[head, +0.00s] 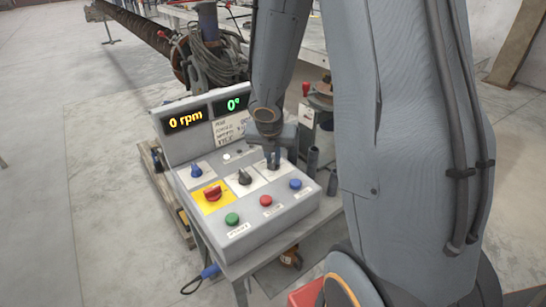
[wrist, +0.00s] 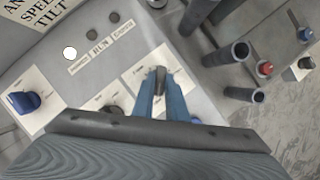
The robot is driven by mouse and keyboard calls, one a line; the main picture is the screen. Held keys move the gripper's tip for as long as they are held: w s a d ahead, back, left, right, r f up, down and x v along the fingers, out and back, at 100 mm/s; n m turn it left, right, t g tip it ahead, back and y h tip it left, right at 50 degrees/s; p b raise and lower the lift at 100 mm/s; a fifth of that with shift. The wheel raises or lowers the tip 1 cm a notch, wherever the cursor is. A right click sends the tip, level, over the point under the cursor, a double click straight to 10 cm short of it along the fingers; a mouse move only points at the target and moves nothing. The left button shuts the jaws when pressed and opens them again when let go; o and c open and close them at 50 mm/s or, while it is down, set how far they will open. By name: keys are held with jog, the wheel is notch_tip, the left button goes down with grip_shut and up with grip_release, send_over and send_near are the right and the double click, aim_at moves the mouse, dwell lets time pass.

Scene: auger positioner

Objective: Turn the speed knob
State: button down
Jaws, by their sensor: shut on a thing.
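The grey control box (head: 262,222) stands in the middle of the head view. My gripper (head: 273,162) points down at the right rear of its panel. In the wrist view my gripper (wrist: 160,92) has both blue-grey fingers closed around a dark knob (wrist: 160,74) on a white label plate. The plate's writing is too small to read, so I cannot tell its name. The box's displays read 0 rpm (head: 186,120) and 0° (head: 233,104). A black pointer knob (head: 244,177), a blue knob (head: 196,170) and a red knob on a yellow plate (head: 212,192) are untouched.
Dark upright tubes (head: 312,160) stand just right of the box. A long auger (head: 135,28) lies behind. Open floor is at the left.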

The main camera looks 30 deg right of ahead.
jog(key=shift+m, duration=0.3)
